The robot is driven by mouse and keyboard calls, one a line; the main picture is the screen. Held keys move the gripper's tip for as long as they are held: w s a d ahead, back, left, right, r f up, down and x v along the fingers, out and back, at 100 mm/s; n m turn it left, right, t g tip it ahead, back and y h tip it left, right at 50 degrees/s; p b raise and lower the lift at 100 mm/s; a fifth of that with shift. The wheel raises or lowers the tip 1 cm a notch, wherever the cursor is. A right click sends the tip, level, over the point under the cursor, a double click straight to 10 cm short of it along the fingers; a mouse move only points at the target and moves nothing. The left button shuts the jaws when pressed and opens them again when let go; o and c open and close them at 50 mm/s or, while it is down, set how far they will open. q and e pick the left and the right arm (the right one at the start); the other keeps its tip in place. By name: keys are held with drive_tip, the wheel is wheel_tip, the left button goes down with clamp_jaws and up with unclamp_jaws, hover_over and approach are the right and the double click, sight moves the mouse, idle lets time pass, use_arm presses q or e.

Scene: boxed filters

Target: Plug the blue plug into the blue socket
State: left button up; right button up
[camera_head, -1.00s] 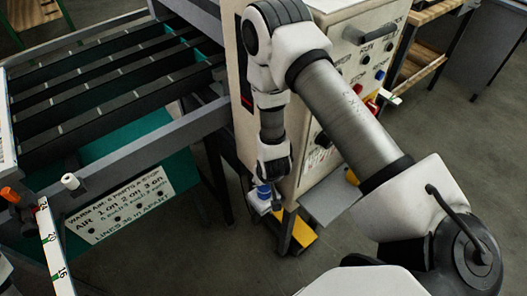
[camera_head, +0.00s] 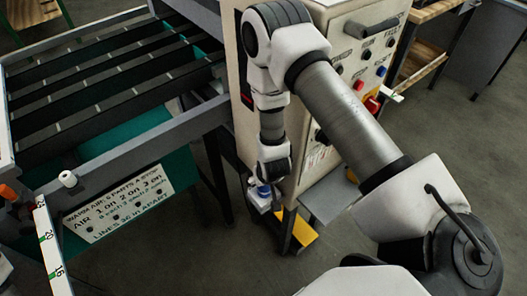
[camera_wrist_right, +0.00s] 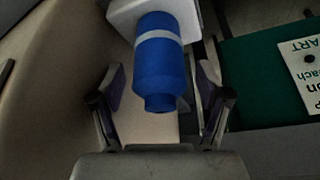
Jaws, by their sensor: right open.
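A blue cylinder with a pale band shows in the right wrist view (camera_wrist_right: 160,70), its narrow end toward my right gripper and its far end against a white box (camera_wrist_right: 128,12). I cannot tell where the blue plug ends and the blue socket begins. My right gripper (camera_wrist_right: 161,85) is open, with one finger on each side of the cylinder and visible gaps. In the head view my right gripper (camera_head: 270,182) hangs by the cabinet's lower left corner; a bit of blue (camera_head: 262,190) shows below it on the white box (camera_head: 258,203). My left gripper is out of view.
The pale control cabinet (camera_head: 330,80) with buttons and a handle stands close beside my right arm. A slatted dark conveyor frame (camera_head: 115,75) lies to the left, with a lettered sign (camera_head: 118,210) below. Yellow-edged feet (camera_head: 303,232) stand below the cabinet. Open floor lies in front.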

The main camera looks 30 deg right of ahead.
drive_tip(key=v, duration=1.2)
